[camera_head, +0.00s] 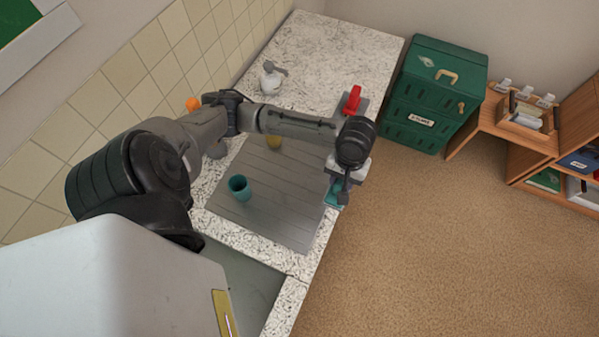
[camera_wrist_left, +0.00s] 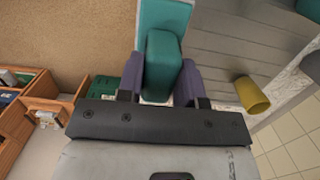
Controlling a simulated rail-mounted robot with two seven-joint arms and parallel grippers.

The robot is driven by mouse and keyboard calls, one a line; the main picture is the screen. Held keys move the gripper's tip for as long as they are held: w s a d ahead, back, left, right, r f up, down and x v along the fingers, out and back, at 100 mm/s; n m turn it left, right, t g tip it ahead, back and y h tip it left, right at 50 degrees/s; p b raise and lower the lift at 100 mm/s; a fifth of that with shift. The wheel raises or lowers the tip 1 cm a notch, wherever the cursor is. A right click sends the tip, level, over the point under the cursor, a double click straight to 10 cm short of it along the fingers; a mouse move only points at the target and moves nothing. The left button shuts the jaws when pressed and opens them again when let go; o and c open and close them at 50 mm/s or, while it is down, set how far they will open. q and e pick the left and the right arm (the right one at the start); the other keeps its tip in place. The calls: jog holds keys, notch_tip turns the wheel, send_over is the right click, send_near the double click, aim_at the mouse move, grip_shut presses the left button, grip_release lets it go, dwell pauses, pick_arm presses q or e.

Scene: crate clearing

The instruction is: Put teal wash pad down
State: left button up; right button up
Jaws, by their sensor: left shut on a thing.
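The teal wash pad (camera_wrist_left: 163,62) sits between the two purple-grey fingers of my left gripper (camera_wrist_left: 161,82) in the left wrist view. The fingers are shut on its sides. A flat, lighter teal surface (camera_wrist_left: 165,14) shows just beyond it; I cannot tell whether it is part of the pad. In the head view my left gripper (camera_head: 340,192) is at the right edge of the grey slatted mat (camera_head: 262,203), with a bit of teal (camera_head: 333,196) showing beside it. I cannot tell whether the pad touches the surface. My right gripper is not in view.
A teal cup (camera_head: 239,188) and a yellow cup (camera_head: 274,142) stand on the mat. A red object (camera_head: 353,97) and a white dispenser (camera_head: 270,78) are farther back on the speckled counter (camera_head: 335,48). A green cabinet (camera_head: 428,85) stands beyond. Bare mat lies between cup and gripper.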

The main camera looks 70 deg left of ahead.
pick_arm(q)
jog(key=shift+s+a+f, duration=0.8)
jog(key=shift+a+f, duration=0.65)
jog(key=shift+f, duration=0.2)
jog(key=shift+s+a+f, duration=0.8)
jog(key=shift+a+f, duration=0.6)
jog(key=shift+f, duration=0.2)
jog(key=shift+s+a+f, duration=0.8)
jog(key=shift+a+f, duration=0.65)
jog(key=shift+f, duration=0.2)
jog(key=shift+f, duration=0.1)
jog(key=o, duration=1)
jog(key=shift+o, duration=0.2)
